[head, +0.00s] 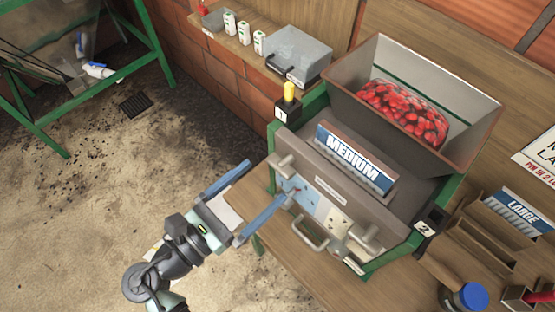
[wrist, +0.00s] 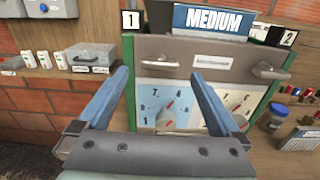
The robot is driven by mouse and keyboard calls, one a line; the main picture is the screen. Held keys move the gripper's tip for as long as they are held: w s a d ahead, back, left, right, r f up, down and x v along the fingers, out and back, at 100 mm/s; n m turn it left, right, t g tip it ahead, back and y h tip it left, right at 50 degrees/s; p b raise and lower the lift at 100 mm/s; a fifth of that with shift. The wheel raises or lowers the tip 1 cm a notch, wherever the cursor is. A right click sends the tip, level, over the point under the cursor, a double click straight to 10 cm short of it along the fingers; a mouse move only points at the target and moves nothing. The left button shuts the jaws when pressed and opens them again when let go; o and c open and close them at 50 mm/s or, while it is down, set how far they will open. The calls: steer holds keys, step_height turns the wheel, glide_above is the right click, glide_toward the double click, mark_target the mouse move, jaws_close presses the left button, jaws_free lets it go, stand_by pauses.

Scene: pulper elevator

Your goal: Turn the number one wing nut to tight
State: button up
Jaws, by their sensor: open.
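The pulper's grey front panel (head: 330,185) carries two grey wing nuts. The left wing nut (head: 281,160), on the side of the "1" label (wrist: 131,19), lies nearly level; it also shows in the wrist view (wrist: 158,66). The right wing nut (head: 368,238) is on the "2" side and tilted, also in the wrist view (wrist: 268,70). My gripper (head: 272,177) is open and empty in front of the panel. In the wrist view its blue fingers (wrist: 161,74) appear either side of the left wing nut. I cannot tell whether they touch it.
A blue-and-white dial (wrist: 170,108) with a red pointer sits below the left wing nut, and a cream dial (wrist: 235,108) to its right. A handle (head: 309,236) juts from the lower front. A hopper (head: 335,72) of red cherries stands above. Open floor lies left.

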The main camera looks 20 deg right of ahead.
mark_target(275, 170)
steer(key=shift+p+x, duration=0.6)
steer(key=shift+x, duration=2.2)
steer(key=shift+a, duration=0.1)
steer(key=c, duration=1.3)
